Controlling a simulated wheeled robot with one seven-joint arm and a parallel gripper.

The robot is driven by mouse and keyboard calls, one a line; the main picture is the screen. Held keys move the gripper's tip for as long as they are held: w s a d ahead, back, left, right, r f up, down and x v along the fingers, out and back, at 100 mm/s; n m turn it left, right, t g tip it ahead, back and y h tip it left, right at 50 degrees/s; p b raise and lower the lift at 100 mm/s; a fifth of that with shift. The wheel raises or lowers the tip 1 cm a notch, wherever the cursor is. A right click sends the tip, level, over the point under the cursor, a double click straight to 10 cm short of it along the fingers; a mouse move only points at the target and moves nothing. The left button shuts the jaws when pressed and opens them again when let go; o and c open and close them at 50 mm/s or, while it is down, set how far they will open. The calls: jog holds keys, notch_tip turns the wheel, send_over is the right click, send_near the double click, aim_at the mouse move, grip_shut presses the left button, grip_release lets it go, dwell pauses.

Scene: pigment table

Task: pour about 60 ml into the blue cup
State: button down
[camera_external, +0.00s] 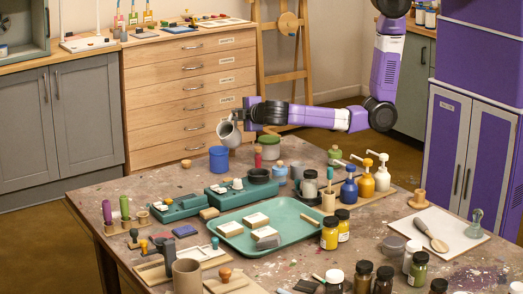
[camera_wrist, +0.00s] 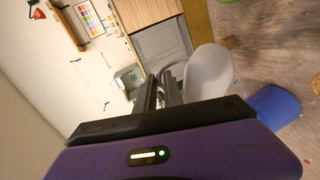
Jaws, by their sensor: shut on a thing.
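My gripper (camera_external: 238,115) is shut on a grey jug (camera_external: 229,134) at the back left of the table. The jug is tilted and held in the air, just above and slightly right of the blue cup (camera_external: 218,159). The blue cup stands upright at the table's back edge. In the wrist view, the jug (camera_wrist: 208,72) shows pale beside my fingers (camera_wrist: 165,90), with the blue cup (camera_wrist: 273,108) to its lower right. I cannot see any stream of liquid, nor the level inside the jug or the cup.
Green boxes (camera_external: 180,208) and a green tray (camera_external: 234,239) with pale blocks lie in front of the cup. Pump bottles (camera_external: 382,178) are farther right. A wooden drawer cabinet (camera_external: 170,85) stands behind the table.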

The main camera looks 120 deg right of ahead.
aim_at(235, 128)
jog(key=shift+w+a+r+n+g+h+b, duration=0.3)
jog(key=shift+w+r+n+h, duration=0.2)
jog(key=shift+r+n, duration=0.15)
jog(key=shift+r, duration=0.1)
jog(key=shift+w+a+r+n+h+b, duration=0.4)
jog(key=shift+w+n+h, duration=0.1)
jog(key=shift+n+h, duration=0.15)
jog(key=shift+w+r, duration=0.1)
jog(key=shift+w, duration=0.1)
jog(key=shift+a+r+n+h, duration=0.1)
jog(key=shift+n+h, duration=0.15)
jog(key=shift+n, duration=0.05)
jog(key=shift+w+a+r+n+h+b, duration=0.2)
jog(key=shift+w+n+h+b, duration=0.15)
jog(key=shift+b, duration=0.1)
dwell(0.7)
jog(key=shift+w+a+r+n+g+h, duration=0.15)
jog(key=shift+w+a+n, duration=0.1)
jog(key=shift+w, duration=0.15)
jog(key=shift+w+a+n+g+h, duration=0.15)
jog(key=shift+w+a+n, duration=0.1)
jog(key=shift+w, duration=0.15)
dwell(0.5)
